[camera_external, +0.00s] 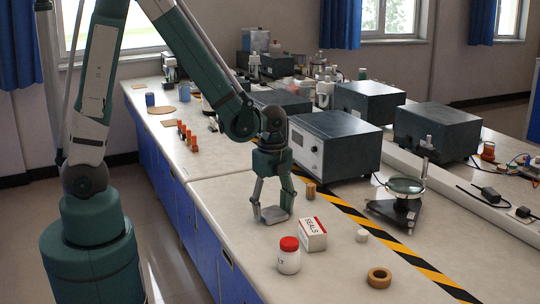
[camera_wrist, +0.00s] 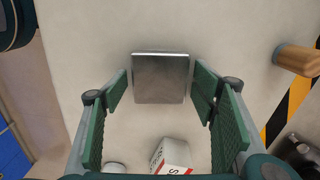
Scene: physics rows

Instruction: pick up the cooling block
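The cooling block appears to be the square, brushed-metal block (camera_wrist: 160,78) in the upper middle of the wrist view. In the external view a grey block (camera_external: 272,214) shows low between my fingers, partly covered by them. My gripper (camera_external: 272,206) points down at the bench with its fingers spread. In the wrist view my gripper (camera_wrist: 162,88) is open, with one green-padded finger on each side of the block and visible gaps between pads and block. Whether the fingertips are down at the block's height is hard to tell.
A white SEALS box (camera_external: 312,234) and a red-lidded jar (camera_external: 289,255) stand near my gripper. A small wooden cylinder (camera_external: 310,189) stands behind it. A wooden ring (camera_external: 379,278) and white cap (camera_external: 361,236) lie to the right. A dark instrument box (camera_external: 335,145) stands behind.

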